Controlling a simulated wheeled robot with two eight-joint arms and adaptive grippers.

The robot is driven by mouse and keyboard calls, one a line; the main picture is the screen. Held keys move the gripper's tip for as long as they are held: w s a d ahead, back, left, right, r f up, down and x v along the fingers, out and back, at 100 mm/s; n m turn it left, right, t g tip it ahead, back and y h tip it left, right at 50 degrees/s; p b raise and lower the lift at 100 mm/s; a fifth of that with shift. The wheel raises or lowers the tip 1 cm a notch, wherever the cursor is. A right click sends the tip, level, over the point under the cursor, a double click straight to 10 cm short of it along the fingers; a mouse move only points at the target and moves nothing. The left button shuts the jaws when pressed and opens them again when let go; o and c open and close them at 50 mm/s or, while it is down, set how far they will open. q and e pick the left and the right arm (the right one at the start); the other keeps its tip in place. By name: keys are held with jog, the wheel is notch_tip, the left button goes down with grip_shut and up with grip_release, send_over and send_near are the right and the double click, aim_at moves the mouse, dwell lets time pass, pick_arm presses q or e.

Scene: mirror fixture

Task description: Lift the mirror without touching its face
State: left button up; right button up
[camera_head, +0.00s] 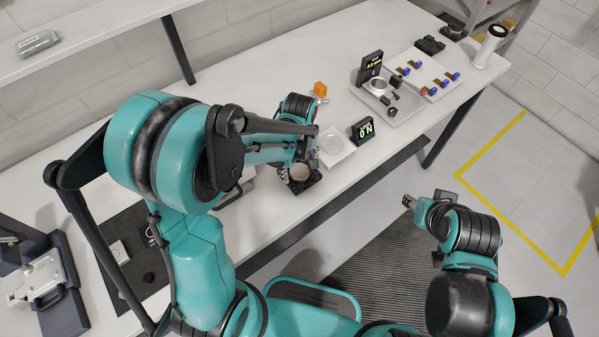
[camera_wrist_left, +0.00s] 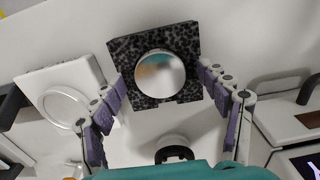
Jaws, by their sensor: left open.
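The round mirror (camera_wrist_left: 160,74) sits face up in a black speckled foam block (camera_wrist_left: 125,50) in the left wrist view. In the head view the mirror (camera_head: 301,174) shows as a small pale disc on the worktable. My left gripper (camera_wrist_left: 161,84) is open. Its purple-padded fingers stand on either side of the block and mirror, with nothing held. Whether the fingers touch the block's sides cannot be told. In the head view my left gripper (camera_head: 297,163) is over the block and partly hides it. My right gripper (camera_head: 412,203) is off the table's front edge; its finger opening is unclear.
A white scale (camera_head: 335,148) with a round pan stands right beside the foam block, with a black display (camera_head: 362,130) next to it. A tray (camera_head: 425,75) with several blue-handled parts is at the far right. The table's front edge is close.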

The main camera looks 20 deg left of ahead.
pick_arm(q)
jog(key=c, duration=1.3)
jog(key=shift+r, duration=0.15)
